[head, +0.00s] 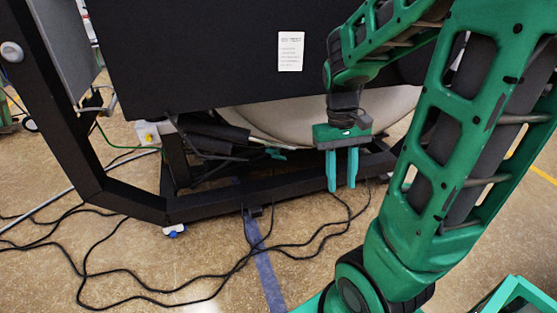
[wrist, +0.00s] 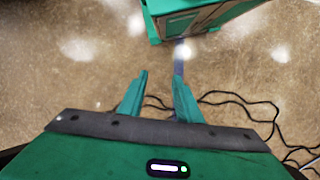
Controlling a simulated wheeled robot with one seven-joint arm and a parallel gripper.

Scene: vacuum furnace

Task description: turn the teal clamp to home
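A small teal piece (head: 276,154), which looks like the teal clamp, shows in the head view below the black cabinet, at the right end of thin dark rods. It is too small to tell its exact turn. My gripper (head: 342,188) hangs to the right of it and points down, apart from it. Its two teal fingers are spread with a clear gap and nothing between them. In the wrist view my gripper (wrist: 158,82) is also open and empty over the floor. The clamp does not show in the wrist view.
The black cabinet (head: 200,60) with a white label (head: 290,52) overhangs a pale rounded vessel (head: 285,122). A black frame beam (head: 260,193) runs low across the front. Black cables (head: 150,285) lie loose on the tan floor. A blue floor stripe (head: 267,275) runs below the beam.

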